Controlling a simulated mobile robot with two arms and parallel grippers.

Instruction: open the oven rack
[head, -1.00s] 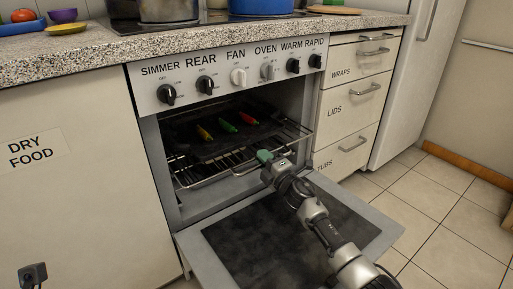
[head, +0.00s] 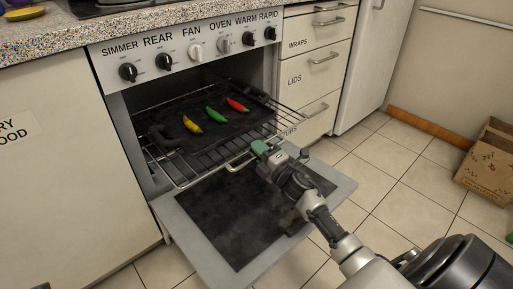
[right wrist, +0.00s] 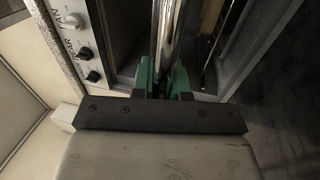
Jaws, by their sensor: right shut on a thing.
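The oven rack (head: 222,151) is a wire shelf that sticks out of the oven opening above the lowered door (head: 225,215). A dark tray (head: 172,128) on it carries a yellow pepper (head: 192,124), a green pepper (head: 216,115) and a red pepper (head: 238,105). My right gripper (head: 260,149), with green fingers, is at the rack's front edge, by a looped handle (head: 240,163). In the right wrist view the fingers (right wrist: 165,76) are shut on a shiny metal bar (right wrist: 164,35) of the rack. My left gripper is not in view.
The oven's knob panel (head: 195,50) is above the opening. Drawers (head: 315,75) stand to the right. A cardboard box (head: 487,165) is on the tiled floor at the far right. Open floor lies between it and the oven door.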

